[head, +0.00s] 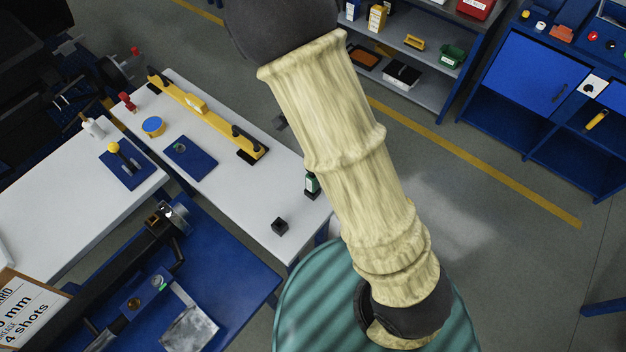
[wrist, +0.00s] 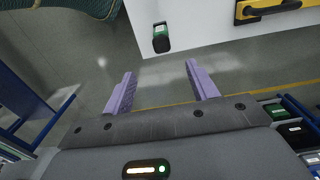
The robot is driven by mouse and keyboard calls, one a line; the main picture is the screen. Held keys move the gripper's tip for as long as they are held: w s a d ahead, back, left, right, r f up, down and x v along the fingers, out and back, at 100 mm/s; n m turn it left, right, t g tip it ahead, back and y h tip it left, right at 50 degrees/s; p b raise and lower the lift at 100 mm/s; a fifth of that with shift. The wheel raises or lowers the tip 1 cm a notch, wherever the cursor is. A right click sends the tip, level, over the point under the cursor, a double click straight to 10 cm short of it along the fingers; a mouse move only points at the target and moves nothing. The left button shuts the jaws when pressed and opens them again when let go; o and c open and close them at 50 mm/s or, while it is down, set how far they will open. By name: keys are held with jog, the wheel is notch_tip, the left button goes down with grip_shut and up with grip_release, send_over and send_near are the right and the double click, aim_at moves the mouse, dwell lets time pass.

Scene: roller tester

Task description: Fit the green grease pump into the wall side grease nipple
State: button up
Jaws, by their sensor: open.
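The green grease pump (head: 312,183) appears as a small green, white and black item at the right edge of the white table, partly beside my arm. In the wrist view the green and black pump (wrist: 161,36) stands near the table edge, beyond my fingertips. My gripper (wrist: 160,67) is open and empty, its two purple fingers apart, with a gap to the pump. In the head view I cannot make out the gripper. A dark roller assembly (head: 140,270) lies on the blue bench at lower left. The wall side nipple is too small to tell.
The white table (head: 235,205) also holds a yellow level-like bar (head: 205,110), a blue pad (head: 190,158), a black block (head: 280,226) and a red-topped item (head: 127,102). A shelf (head: 430,85) and blue cabinet (head: 540,75) stand right. Floor between them and the table is open.

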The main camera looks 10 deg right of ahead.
notch_tip(320, 180, down, 12)
jog(key=shift+f+p, duration=0.1)
jog(key=shift+p, duration=0.45)
jog(key=shift+w+f+p, duration=0.15)
jog(key=shift+f+p, duration=0.25)
jog(key=shift+f, duration=0.9)
jog(key=shift+w+f+p, duration=0.15)
jog(key=shift+f+p, duration=0.2)
jog(key=shift+f, duration=0.95)
grip_shut()
jog(key=shift+r, duration=0.1)
